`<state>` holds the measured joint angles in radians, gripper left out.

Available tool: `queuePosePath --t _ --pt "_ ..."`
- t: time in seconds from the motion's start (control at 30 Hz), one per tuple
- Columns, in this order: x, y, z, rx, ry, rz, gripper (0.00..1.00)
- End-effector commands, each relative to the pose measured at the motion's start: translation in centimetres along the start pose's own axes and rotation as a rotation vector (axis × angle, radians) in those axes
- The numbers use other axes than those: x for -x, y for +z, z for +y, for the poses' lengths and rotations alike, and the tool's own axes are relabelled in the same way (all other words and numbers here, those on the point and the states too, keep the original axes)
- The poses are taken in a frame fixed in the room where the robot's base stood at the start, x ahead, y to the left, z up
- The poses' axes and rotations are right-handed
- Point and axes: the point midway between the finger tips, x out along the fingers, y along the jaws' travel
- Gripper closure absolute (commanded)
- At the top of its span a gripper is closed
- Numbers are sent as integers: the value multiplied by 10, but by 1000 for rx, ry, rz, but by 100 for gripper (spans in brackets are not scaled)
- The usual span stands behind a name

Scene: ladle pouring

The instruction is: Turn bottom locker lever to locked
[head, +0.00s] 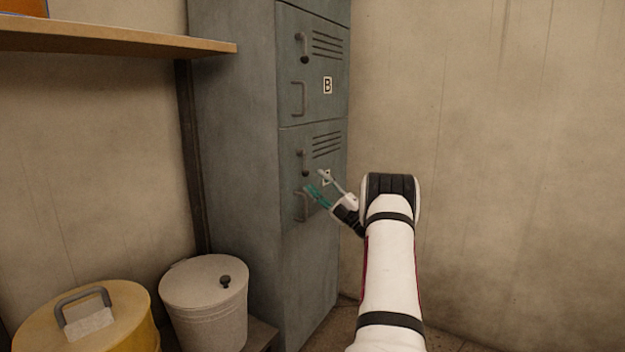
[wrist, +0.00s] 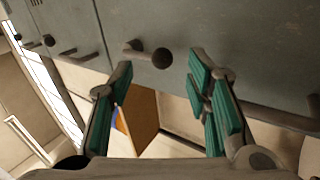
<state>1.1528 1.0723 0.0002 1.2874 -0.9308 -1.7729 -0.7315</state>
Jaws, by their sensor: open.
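The grey locker (head: 240,150) has an upper door marked B and a bottom door (head: 312,235). The bottom door's lever (head: 304,162) is a short bar pointing down, with a dark knob at its lower end. In the wrist view the lever's knob (wrist: 161,58) shows between the two fingers in the picture. My gripper (head: 316,181) is open and empty in front of the bottom door, near the lever and the handle below it. Whether a finger touches the lever I cannot tell. A finger partly covers the bottom door's label.
The bottom door's pull handle (head: 301,206) is just below the lever. The upper door has its own lever (head: 302,47) and handle (head: 298,99). A wooden shelf (head: 120,38), a pale lidded bin (head: 205,300) and a yellow container (head: 125,305) are at left. A bare wall is at right.

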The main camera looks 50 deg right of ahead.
Motion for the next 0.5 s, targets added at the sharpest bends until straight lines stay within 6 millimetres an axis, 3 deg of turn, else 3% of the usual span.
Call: queuePosePath --t 0.2,0.5 --pt "31 0 0 0 0 -1 56" --pt "45 0 0 0 1 1 56"
